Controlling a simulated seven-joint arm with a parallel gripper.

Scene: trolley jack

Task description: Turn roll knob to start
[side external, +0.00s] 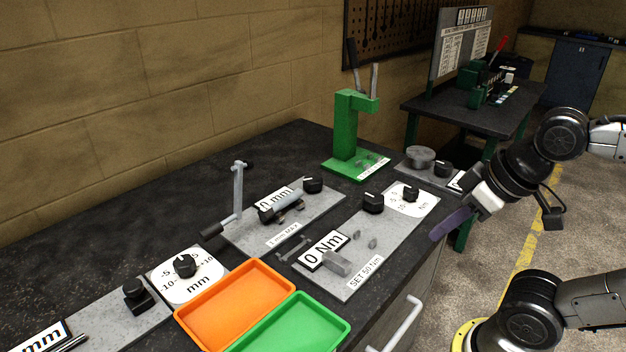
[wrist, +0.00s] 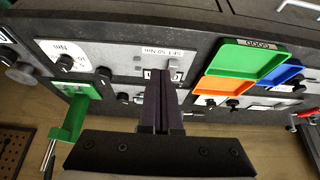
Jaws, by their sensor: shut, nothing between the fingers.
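I cannot read a label "roll" or "start" on any knob, so I cannot tell which one is the roll knob. Black knobs stand on grey plates in the side view: one on the white Nm dial (side external: 410,193), one beside it (side external: 373,203), one by the grey disc (side external: 443,169), one on the middle plate (side external: 313,185) and one on the white mm dial (side external: 185,265). My gripper (side external: 446,226) has purple fingers, shut and empty, off the bench's right edge beside the Nm plate. In the wrist view the shut fingers (wrist: 160,85) hide part of that plate.
A green press (side external: 346,135) stands behind the plates. Orange (side external: 235,305) and green (side external: 295,328) trays lie at the front. A metal lever (side external: 238,190) rises from the middle plate. A drawer handle (side external: 403,325) sticks out below the bench edge.

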